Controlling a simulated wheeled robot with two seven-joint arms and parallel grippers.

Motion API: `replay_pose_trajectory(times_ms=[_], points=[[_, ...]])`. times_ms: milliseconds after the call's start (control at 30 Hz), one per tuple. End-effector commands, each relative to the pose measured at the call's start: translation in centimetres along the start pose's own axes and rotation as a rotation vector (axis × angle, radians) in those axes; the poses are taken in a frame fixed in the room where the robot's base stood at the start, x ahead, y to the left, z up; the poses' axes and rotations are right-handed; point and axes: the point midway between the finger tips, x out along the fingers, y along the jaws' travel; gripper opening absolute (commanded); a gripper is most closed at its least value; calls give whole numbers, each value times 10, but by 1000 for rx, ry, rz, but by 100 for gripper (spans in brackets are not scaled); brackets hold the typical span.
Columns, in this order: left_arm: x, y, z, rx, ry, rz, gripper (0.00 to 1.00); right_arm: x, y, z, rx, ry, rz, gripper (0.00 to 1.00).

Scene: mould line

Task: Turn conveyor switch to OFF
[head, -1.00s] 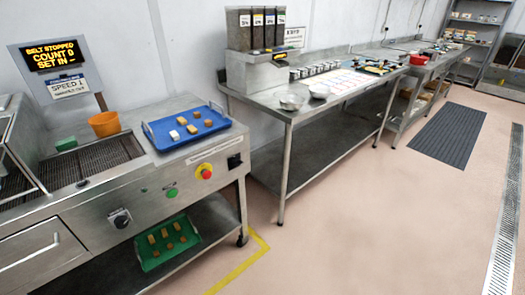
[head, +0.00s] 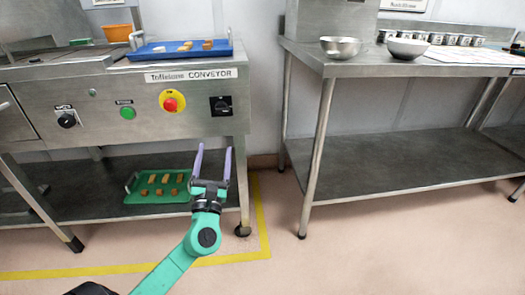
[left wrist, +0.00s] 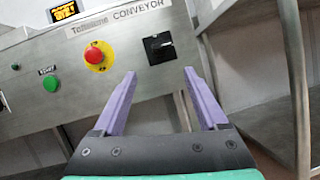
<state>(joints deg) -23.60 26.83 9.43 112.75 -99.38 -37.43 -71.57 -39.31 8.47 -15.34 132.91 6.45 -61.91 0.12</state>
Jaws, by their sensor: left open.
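A black rotary switch (head: 221,105) on a square plate sits at the right end of the conveyor's steel front panel, below the word CONVEYOR. It also shows in the left wrist view (left wrist: 159,47); its exact setting is too small to read. My left gripper (head: 213,150) has two purple fingers, spread apart and empty. They point up toward the panel, below the switch and apart from it. In the left wrist view the fingertips (left wrist: 160,72) frame the space just below the switch. My right gripper is not in view.
Left of the switch are a red emergency button (head: 171,103) on yellow, a green button (head: 127,113) and a black knob (head: 67,119). A blue tray (head: 165,53) sits on top; a green tray (head: 140,196) is on the lower shelf. A steel table (head: 330,67) stands right.

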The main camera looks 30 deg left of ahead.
Motion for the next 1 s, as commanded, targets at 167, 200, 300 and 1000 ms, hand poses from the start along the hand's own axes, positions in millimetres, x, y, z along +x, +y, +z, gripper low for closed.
replay_pose_trajectory(times_ms=[167, 200, 300, 1000], points=[[39, 1, 4, -4, -1, 3, 76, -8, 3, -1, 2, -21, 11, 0], [50, 1, 4, -5, 1, 3, 76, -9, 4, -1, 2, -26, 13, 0], [78, 1, 3, -6, 1, 3, 76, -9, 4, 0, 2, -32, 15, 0], [140, 0, 0, -7, 8, -1, 37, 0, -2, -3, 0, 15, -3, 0]])
